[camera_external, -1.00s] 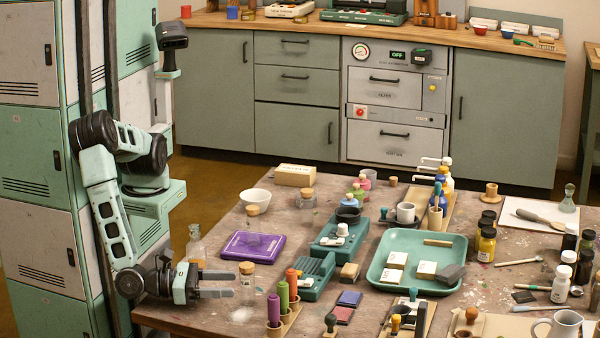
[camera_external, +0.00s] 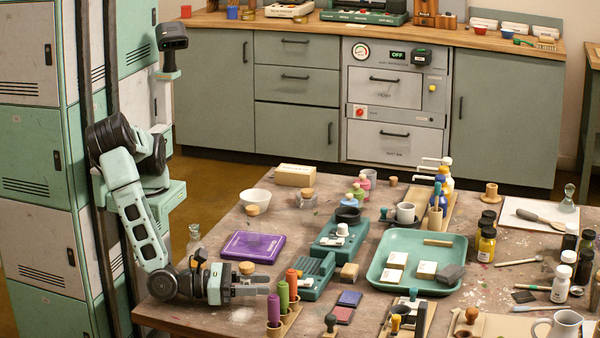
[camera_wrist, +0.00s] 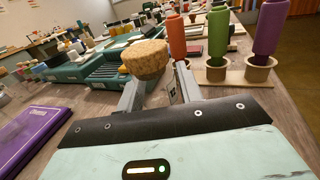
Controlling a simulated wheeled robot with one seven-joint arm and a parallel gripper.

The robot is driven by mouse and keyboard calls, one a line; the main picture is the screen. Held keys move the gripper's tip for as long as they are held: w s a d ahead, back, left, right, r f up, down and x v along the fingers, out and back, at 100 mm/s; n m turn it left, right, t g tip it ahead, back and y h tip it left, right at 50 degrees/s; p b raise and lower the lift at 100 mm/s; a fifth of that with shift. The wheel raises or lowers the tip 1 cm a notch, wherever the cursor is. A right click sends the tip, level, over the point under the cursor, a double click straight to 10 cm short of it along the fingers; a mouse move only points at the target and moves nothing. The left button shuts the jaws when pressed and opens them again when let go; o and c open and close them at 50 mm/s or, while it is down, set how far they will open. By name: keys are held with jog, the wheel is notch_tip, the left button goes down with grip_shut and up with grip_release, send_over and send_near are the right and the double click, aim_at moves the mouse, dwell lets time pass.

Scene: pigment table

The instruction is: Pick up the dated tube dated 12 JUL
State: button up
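A cork-topped clear glass tube stands near the table's left front edge. Its cork (camera_external: 247,268) shows above my gripper (camera_external: 258,286) in the external view. In the wrist view the cork (camera_wrist: 146,58) rises between the two fingertips of my gripper (camera_wrist: 158,85). The fingers are apart, one on each side of the tube, and I see no clear grip. The tube's glass is mostly hidden or see-through. A small pale label shows beside the right finger, but its date is not readable. Another corked glass vessel (camera_external: 252,211) stands behind, by the purple pad.
A rack with purple, green and orange handled tools (camera_external: 283,297) stands close to the right of my gripper. The purple pad (camera_external: 235,246) lies behind it. A clear bottle (camera_external: 194,234) stands behind left. Another corked jar (camera_external: 306,197) stands farther back.

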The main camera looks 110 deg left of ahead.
jog(key=c, duration=0.5)
